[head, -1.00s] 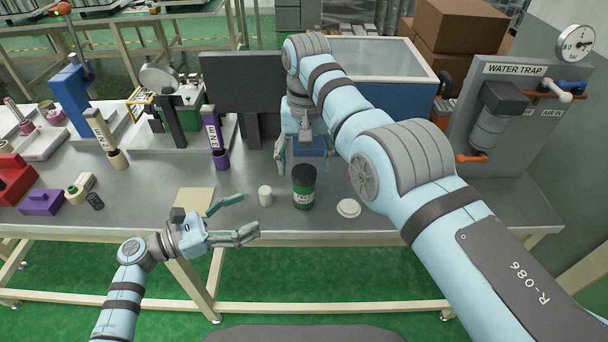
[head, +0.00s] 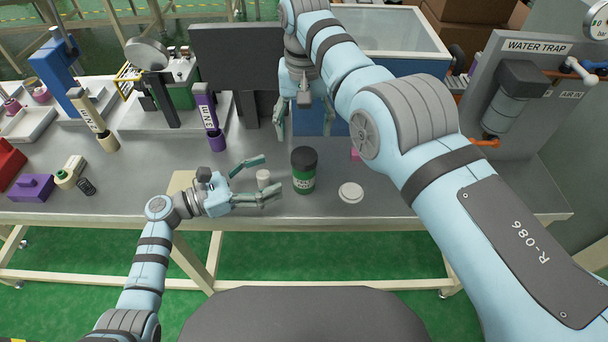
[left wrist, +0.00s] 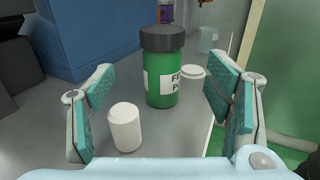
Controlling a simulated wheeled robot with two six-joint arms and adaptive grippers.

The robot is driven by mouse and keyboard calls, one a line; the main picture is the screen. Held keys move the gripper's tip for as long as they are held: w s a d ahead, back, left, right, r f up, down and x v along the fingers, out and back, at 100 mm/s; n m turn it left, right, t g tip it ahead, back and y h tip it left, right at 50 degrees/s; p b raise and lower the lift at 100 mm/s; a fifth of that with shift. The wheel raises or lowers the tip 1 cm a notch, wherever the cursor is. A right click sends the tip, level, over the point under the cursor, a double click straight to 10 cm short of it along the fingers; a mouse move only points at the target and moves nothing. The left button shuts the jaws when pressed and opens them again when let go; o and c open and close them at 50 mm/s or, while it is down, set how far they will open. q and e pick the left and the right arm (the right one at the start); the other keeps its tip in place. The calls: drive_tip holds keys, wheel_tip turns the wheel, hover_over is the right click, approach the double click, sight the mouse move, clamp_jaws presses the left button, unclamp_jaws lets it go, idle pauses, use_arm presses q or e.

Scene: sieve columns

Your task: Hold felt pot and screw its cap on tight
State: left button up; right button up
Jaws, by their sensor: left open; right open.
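The felt pot (head: 304,176) is a green jar with a white label, upright near the table's front edge. Its dark cap (head: 304,157) sits on top; I cannot tell how tight it is. My left gripper (head: 272,178) is open, just left of the pot, its fingers pointing at it. In the left wrist view the pot (left wrist: 163,82) stands ahead between the open fingers, not touched, with its dark cap (left wrist: 162,39) on top. My right gripper (head: 292,118) is open and empty, pointing down behind the pot.
A small white cylinder (head: 263,177) stands between the left gripper's fingers, also near in the left wrist view (left wrist: 126,128). A white round lid (head: 351,192) lies right of the pot. A purple bottle (head: 211,120) stands behind left. My right arm crosses above the table's right side.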

sight(303, 163)
use_arm(q)
drive_tip(key=x, duration=0.9)
drive_tip(key=shift+d+r, duration=0.1)
drive_tip(key=shift+d, duration=0.2)
use_arm(e)
drive_tip(key=shift+s+r, duration=0.1)
use_arm(q)
drive_tip(key=shift+c, duration=0.6)
drive_tip(key=c, duration=1.6)
clamp_jaws()
use_arm(e)
drive_tip(key=n, duration=0.4)
drive_tip(key=shift+n, duration=0.3)
